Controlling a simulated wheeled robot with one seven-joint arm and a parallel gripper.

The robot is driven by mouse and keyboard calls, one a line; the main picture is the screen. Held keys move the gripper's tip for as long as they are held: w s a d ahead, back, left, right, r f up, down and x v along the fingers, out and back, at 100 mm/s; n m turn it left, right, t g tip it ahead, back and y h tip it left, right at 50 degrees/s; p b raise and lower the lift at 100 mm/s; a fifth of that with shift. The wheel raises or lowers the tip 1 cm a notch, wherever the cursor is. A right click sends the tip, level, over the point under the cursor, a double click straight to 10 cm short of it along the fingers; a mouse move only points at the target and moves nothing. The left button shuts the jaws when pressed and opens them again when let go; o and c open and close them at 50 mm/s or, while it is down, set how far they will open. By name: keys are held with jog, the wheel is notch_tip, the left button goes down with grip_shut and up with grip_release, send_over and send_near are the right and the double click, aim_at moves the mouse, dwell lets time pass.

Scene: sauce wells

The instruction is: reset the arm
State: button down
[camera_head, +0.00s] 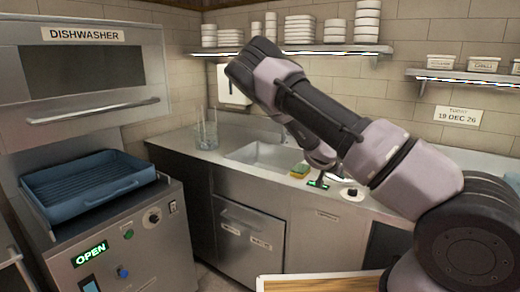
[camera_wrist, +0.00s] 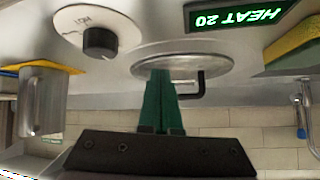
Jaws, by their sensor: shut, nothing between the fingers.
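My gripper shows in the wrist view (camera_wrist: 160,75) with its green fingers together and nothing between them. In the head view my arm crosses the picture from the right and bends down over the counter; the fingertips are small there. In the wrist view, which looks upside down, the fingertips overlap a round metal lid or plate (camera_wrist: 205,66) with a black bent handle. I cannot tell whether they touch it.
Near the gripper are a dark knob (camera_wrist: 100,42), a green "HEAT 20" display (camera_wrist: 237,17), a yellow-green sponge (camera_wrist: 295,42) and a metal cup (camera_wrist: 42,100). A sink (camera_head: 262,155), glasses (camera_head: 206,135) and an open dishwasher with a blue rack (camera_head: 90,185) stand left.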

jog(key=shift+m+g+y, duration=0.5)
jog(key=shift+g+y, duration=0.3)
jog(key=shift+y, duration=0.1)
jog(key=s+r, duration=0.2)
jog(key=s, duration=0.1)
jog(key=shift+s+a+r, duration=0.1)
jog(key=shift+a+r, duration=0.1)
jog(key=shift+a, duration=0.15)
jog(key=s+a+r+n+y, duration=0.1)
jog(key=s+a+r+y, duration=0.1)
jog(key=s+r, duration=0.45)
jog(key=s+a+r+n+y, duration=0.1)
jog(key=s+a+r+y, duration=0.15)
jog(key=r, duration=0.65)
jog(key=s+a+r+n+y, duration=0.1)
jog(key=s+a+r+y, duration=0.15)
jog(key=s+r, duration=0.45)
jog(key=s+r+n+t, duration=0.1)
jog(key=s+r+n, duration=0.1)
jog(key=s+r, duration=0.4)
jog(key=s+r+n, duration=0.2)
jog(key=s+r, duration=0.3)
jog(key=s, duration=0.5)
jog(key=shift+s+a+r+t, duration=0.2)
jog(key=shift+a+r+t, duration=0.2)
jog(key=shift+a, duration=0.15)
